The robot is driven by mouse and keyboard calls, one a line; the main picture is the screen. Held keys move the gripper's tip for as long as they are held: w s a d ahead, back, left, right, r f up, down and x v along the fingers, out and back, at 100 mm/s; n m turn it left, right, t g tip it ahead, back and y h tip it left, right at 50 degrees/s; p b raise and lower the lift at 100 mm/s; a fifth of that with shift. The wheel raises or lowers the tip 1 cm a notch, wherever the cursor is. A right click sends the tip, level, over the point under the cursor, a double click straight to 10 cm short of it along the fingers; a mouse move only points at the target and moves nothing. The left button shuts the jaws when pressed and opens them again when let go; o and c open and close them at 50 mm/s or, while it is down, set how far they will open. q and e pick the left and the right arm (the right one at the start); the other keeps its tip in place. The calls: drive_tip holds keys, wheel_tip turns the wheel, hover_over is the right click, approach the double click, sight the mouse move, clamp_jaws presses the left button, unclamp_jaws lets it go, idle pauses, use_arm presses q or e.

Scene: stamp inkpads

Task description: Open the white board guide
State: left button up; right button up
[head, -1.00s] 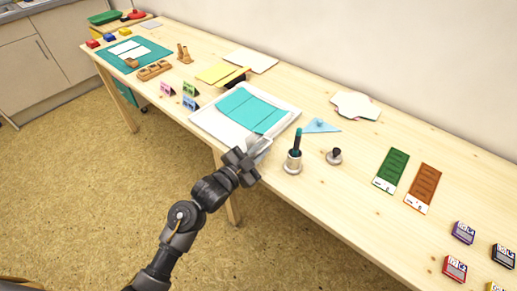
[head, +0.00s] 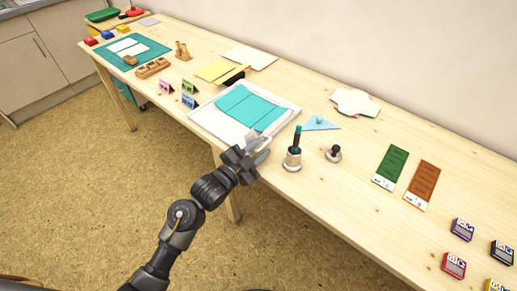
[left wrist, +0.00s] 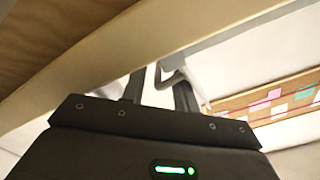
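The white board guide (head: 208,121) lies flat near the front edge of the table, with a folded teal sheet (head: 240,110) on it. My left gripper (head: 261,141) is at the board's front right corner, beside the table edge. In the left wrist view its two fingers (left wrist: 160,85) stand apart, just below a pale grey and white edge (left wrist: 225,38). I cannot tell whether they touch that edge. My right gripper is not in view.
A stamp with a dark handle (head: 293,152) stands just right of my left gripper. A small round stamp (head: 334,154) and a blue triangle (head: 318,123) are further right. Green (head: 390,166) and brown (head: 423,182) strips and several inkpads lie beyond. Small coloured cards (head: 188,88) stand left of the board.

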use_arm(q)
drive_tip(key=shift+s, duration=0.15)
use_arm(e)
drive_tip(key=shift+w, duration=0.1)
use_arm(q)
drive_tip(key=v, duration=1)
drive_tip(key=shift+s+a, duration=0.2)
drive_tip(key=shift+a, duration=0.05)
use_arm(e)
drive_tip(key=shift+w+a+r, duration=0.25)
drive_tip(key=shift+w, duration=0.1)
